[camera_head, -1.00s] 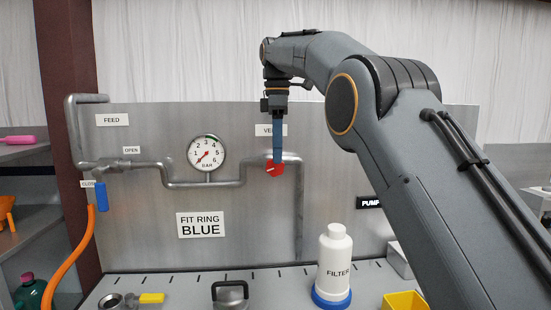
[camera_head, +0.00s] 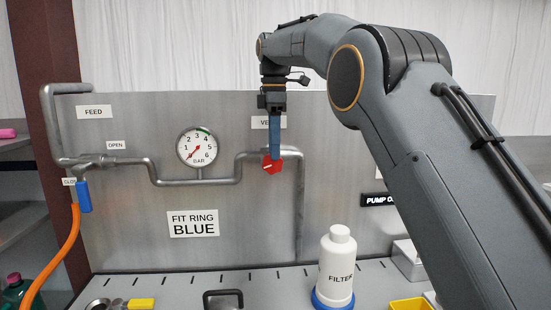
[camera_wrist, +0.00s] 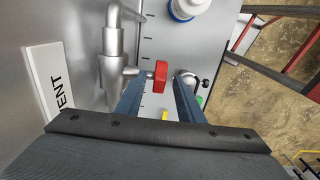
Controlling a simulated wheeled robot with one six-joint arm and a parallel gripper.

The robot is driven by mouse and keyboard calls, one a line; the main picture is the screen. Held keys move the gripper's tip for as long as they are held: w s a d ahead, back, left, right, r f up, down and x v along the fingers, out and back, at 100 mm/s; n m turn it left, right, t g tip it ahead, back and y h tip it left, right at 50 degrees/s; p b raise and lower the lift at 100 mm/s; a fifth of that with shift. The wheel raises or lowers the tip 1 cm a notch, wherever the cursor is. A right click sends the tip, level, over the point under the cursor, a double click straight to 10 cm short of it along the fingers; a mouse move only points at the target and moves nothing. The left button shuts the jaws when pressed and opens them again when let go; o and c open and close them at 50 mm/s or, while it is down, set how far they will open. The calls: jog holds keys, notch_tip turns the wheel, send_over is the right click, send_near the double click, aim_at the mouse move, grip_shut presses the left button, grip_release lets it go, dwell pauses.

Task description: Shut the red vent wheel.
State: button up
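The red vent wheel (camera_head: 271,164) sits on the pipe below the VENT label, right of the gauge, with a white mark on its face. It also shows in the wrist view (camera_wrist: 161,74), edge on. My gripper (camera_head: 275,156) points down at the wheel, its blue fingers overlapping it from above in the head view. In the wrist view, my gripper (camera_wrist: 158,82) is open, with one finger on each side of the wheel and gaps between. The wheel sits near the fingertips; whether either finger touches it I cannot tell.
The gauge (camera_head: 197,147) and a blue-handled feed valve (camera_head: 84,195) with an orange hose (camera_head: 55,262) are on the left. A white FILTER jug (camera_head: 337,268) with a blue ring stands on the bench below right. A yellow bin (camera_head: 411,304) is at the front.

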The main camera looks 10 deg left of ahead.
aim_at(273, 163)
jog(key=shift+f+p, duration=0.5)
jog(key=shift+f, duration=1.4)
grip_shut()
